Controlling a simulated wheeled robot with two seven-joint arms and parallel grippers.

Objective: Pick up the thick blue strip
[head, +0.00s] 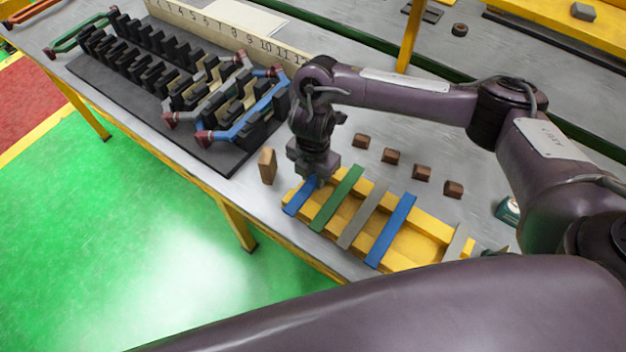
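Two blue strips lie across a yellow rack on the table. The left blue strip (299,198) is at the rack's left end, its far end partly hidden by my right gripper. The other blue strip (390,231) lies farther right. I cannot tell from this view which is thicker. A green strip (336,199) and a grey strip (362,215) lie between them. My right gripper (318,182) points down at the far end of the left blue strip, over or touching it. Its fingers are too small and hidden to show whether they are open. My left gripper is out of view.
The yellow rack (415,252) also bears another grey strip (457,243). Several brown blocks lie behind it, and one brown block (267,166) stands left of it. The black slotted stator (150,85) with coloured coils fills the table's left. My arm crosses the right side.

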